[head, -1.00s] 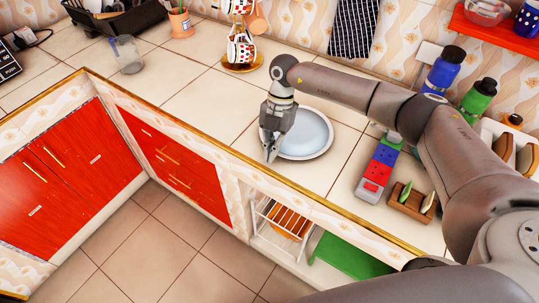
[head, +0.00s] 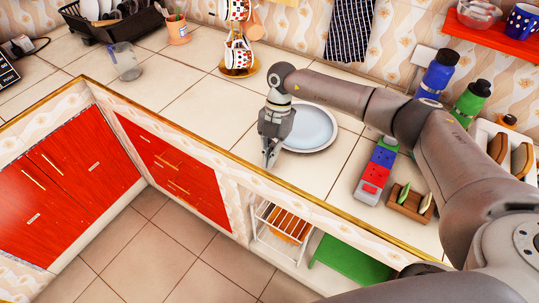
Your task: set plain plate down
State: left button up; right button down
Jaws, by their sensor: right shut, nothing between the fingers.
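The plain plate (head: 312,130) is a round, pale grey-white plate with a raised rim. It lies on the tiled counter (head: 215,108) near the front edge. My right gripper (head: 270,158) points down at the plate's left rim and hides part of that side. Its fingers are shut with nothing between them. I cannot tell whether the fingertips touch the rim. My left gripper is not in view.
A power strip (head: 376,172) and a small wooden holder (head: 411,204) lie to the right. A mug stand (head: 238,62) stands behind the plate. Blue (head: 437,74) and green (head: 471,103) bottles stand at the back right. The counter left of the plate is clear.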

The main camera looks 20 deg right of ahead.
notch_tip(320, 180, up, 3)
jog(key=shift+a+f+b, duration=0.1)
jog(key=shift+f+b, duration=0.1)
jog(key=shift+b, duration=0.3)
pick_arm(q)
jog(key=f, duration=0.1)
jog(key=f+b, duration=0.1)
jog(key=b, duration=0.1)
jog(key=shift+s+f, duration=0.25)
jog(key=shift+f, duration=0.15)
pick_arm(e)
jog(key=d+v, duration=0.1)
jog(key=v, duration=0.6)
jog(key=shift+w, duration=0.4)
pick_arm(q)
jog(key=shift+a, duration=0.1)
pick_arm(e)
jog(key=shift+a, duration=0.1)
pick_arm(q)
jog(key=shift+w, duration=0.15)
